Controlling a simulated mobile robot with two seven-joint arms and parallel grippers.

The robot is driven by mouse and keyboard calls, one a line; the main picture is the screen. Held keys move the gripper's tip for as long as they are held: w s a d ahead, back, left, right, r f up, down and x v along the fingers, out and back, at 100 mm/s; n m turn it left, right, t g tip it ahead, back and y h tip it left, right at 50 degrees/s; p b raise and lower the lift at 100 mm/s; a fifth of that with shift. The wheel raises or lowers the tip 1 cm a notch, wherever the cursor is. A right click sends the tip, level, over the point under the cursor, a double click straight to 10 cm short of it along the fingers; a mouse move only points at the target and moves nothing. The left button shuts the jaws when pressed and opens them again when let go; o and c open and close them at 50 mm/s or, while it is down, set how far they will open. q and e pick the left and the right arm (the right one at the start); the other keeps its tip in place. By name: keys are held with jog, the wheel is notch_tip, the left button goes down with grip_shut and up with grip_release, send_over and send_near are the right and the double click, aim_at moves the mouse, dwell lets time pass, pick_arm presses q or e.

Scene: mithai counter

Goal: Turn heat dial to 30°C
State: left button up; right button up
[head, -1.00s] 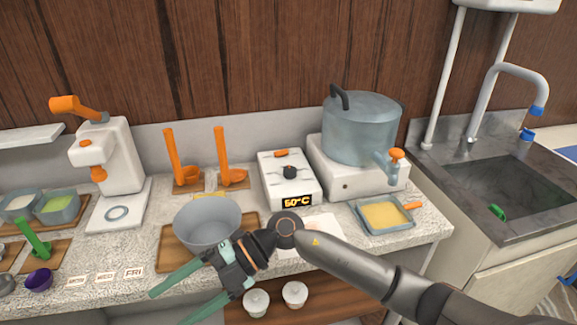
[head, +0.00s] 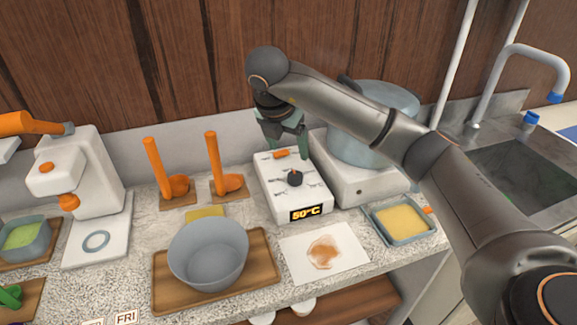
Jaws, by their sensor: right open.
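The heat dial (head: 295,178) is a small black knob on top of a white control box (head: 278,203). The box's front display (head: 305,212) reads 50°C in orange. An orange switch (head: 280,154) lies on the box behind the dial. My right gripper (head: 286,153) is open and points down over the back of the box, behind the dial and apart from it. Its green fingers are partly in line with the back edge, so whether they touch the box cannot be told. My left gripper is not in view.
A steel pot (head: 375,110) on a white burner stands right of the box, partly behind my right arm. A grey bowl (head: 208,250) on a wooden board and two orange ladles (head: 212,165) are left. A stained white sheet (head: 320,250) lies in front, beside a yellow-filled tray (head: 400,222).

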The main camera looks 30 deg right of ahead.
aim_at(295, 175)
jog(key=x, duration=0.5)
jog(key=p+x, duration=0.1)
jog(key=x, duration=0.4)
jog(key=shift+s+f+p, duration=0.2)
jog(key=shift+f+p, duration=0.1)
jog(key=shift+w+d+f, duration=0.2)
jog(key=shift+f, duration=0.4)
grip_shut()
